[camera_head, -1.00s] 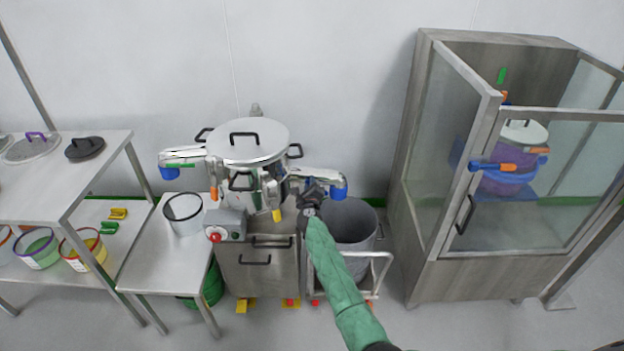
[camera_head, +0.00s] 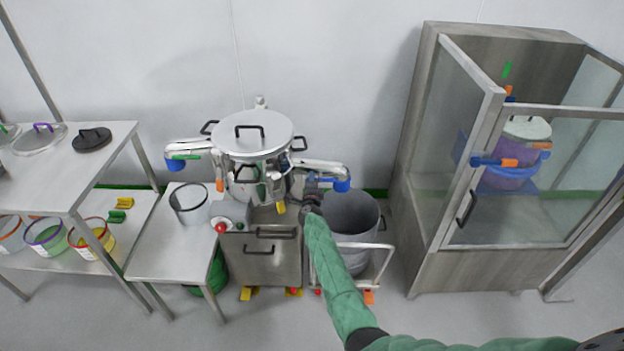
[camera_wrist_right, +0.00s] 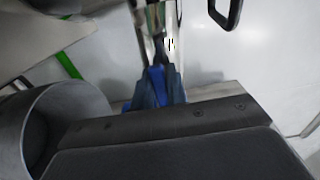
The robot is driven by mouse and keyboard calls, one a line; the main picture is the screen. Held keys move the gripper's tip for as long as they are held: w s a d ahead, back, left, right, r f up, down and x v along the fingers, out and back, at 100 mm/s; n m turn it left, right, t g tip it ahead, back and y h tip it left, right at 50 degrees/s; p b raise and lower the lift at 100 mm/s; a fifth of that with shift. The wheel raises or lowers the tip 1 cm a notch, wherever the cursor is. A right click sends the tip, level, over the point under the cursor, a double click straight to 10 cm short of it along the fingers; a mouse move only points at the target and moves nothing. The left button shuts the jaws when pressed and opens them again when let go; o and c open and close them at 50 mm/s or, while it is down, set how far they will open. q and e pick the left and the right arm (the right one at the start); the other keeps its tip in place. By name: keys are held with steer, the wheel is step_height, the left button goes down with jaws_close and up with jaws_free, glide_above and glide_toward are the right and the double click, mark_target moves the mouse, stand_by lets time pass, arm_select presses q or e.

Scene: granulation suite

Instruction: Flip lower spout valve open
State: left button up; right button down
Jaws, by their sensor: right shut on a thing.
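A steel sieving machine (camera_head: 255,150) with a round lid stands against the wall. A spout (camera_head: 318,167) reaches out to its right and ends in a blue cuff (camera_head: 342,185). My right gripper (camera_head: 312,188) is at the underside of this spout, left of the cuff. In the right wrist view the gripper (camera_wrist_right: 160,90) is shut on a blue valve handle (camera_wrist_right: 157,82), whose far end runs up between the fingers. The fingers hide part of the handle, and its exact angle is hard to tell. My left gripper is out of view.
An open grey bin (camera_head: 352,225) on a trolley stands below the right spout, close to my forearm. A control box with a red button (camera_head: 221,228) is at the machine's front. A glass-doored cabinet (camera_head: 435,170) stands to the right. Steel tables (camera_head: 165,255) stand left.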

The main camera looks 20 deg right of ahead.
steer(key=shift+f, duration=0.1)
stand_by(0.4)
steer(key=c, duration=1.4)
jaws_free()
steer(key=shift+s+a, duration=0.1)
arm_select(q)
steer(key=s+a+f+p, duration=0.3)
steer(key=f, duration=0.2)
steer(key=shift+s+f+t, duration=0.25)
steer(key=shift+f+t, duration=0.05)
arm_select(e)
steer(key=v, duration=0.7)
steer(key=shift+s, duration=0.3)
